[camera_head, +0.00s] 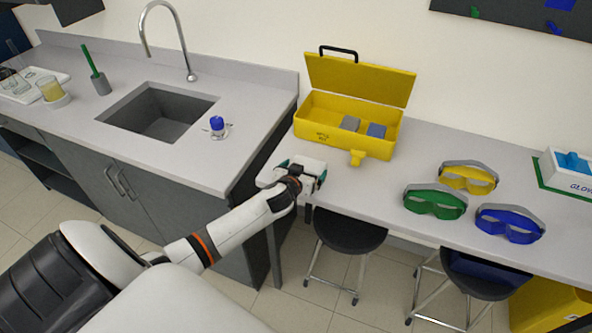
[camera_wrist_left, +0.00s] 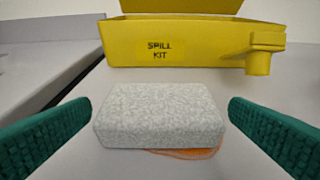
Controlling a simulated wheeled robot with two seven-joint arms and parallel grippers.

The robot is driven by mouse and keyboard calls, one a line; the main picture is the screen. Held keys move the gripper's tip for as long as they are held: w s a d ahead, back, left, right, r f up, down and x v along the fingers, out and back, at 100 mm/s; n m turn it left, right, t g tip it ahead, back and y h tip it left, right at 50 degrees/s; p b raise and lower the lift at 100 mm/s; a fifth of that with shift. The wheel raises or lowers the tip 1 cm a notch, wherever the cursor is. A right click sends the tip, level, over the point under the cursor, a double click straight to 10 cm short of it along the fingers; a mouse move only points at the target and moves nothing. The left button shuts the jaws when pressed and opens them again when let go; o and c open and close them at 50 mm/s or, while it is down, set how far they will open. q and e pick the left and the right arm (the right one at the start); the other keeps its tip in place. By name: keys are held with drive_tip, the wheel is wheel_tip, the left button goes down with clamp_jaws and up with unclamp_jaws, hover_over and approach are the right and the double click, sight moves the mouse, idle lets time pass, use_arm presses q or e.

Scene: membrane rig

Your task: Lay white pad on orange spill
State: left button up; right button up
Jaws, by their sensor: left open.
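My left gripper (camera_head: 303,170) is over the right-hand bench, in front of the yellow spill kit. In the left wrist view its two green fingers stand open, one on each side of the white speckled pad (camera_wrist_left: 160,112). The pad lies flat, with its ends close to the fingertips; whether they touch is hard to tell. The orange spill (camera_wrist_left: 188,153) shows as a thin strip along the pad's near edge, towards the right. The pad covers or hides the rest of it. In the head view my gripper hides the spill. My right gripper is not in view.
The open yellow spill kit (camera_head: 340,137) stands just behind, with a grey and a blue block inside. Green (camera_head: 435,203), yellow (camera_head: 468,178) and blue goggles (camera_head: 510,225) lie to the right. A sink (camera_head: 158,112) is in the left counter. Stools stand below the bench.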

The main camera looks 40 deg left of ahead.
use_arm(q)
drive_tip(key=b+v, duration=0.1)
drive_tip(key=v, duration=1)
drive_tip(key=shift+s, duration=0.25)
drive_tip(key=s+d+f+m+g+h, duration=0.1)
drive_tip(key=s+f+g, duration=0.35)
drive_tip(key=f, duration=1.05)
drive_tip(key=s+d+f+m+g, duration=0.1)
drive_tip(key=s+f+m+g, duration=0.1)
drive_tip(key=s+f, duration=0.95)
drive_tip(key=s+d+f+m+g+h, duration=0.1)
drive_tip(key=s+d+f, duration=0.3)
drive_tip(key=s+f, duration=0.5)
drive_tip(key=s+d+f+m+g+h, duration=0.1)
drive_tip(key=s+d+f+g, duration=0.3)
drive_tip(key=s+f, duration=0.6)
drive_tip(key=s+d, duration=0.1)
drive_tip(key=s, duration=0.5)
drive_tip(key=shift+f+g, duration=0.3)
drive_tip(key=shift+g, duration=0.05)
